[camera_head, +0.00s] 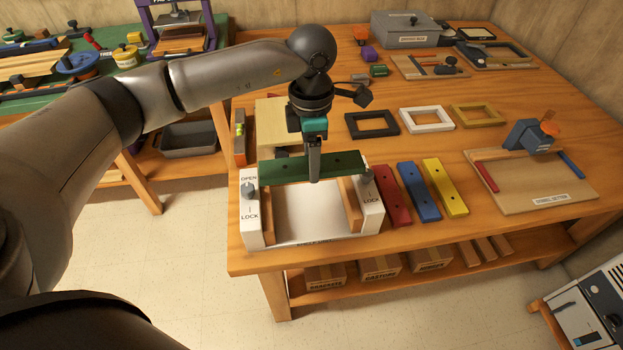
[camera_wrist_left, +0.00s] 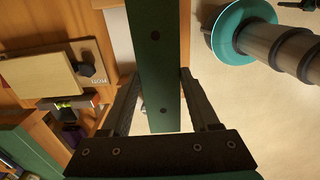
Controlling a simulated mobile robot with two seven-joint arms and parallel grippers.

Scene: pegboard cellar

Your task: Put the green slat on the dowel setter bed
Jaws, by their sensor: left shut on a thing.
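My left gripper (camera_head: 314,180) is shut on the green slat (camera_head: 339,164) and holds it level above a white clamp fixture. In the left wrist view the green slat (camera_wrist_left: 157,60), with dark holes, runs between the fingers. The dowel setter (camera_head: 549,200) is at the right of the bench. It has a light wooden bed, a blue block (camera_head: 524,136) with an orange knob at the back, and red and blue strips at its sides. Its bed looks bare in the middle.
The white fixture (camera_head: 251,217) has knobs marked open and lock. Red (camera_head: 392,196), blue (camera_head: 419,192) and yellow (camera_head: 445,187) slats lie between it and the dowel setter. Black (camera_head: 372,124), white (camera_head: 427,119) and tan (camera_head: 478,115) frames lie behind them.

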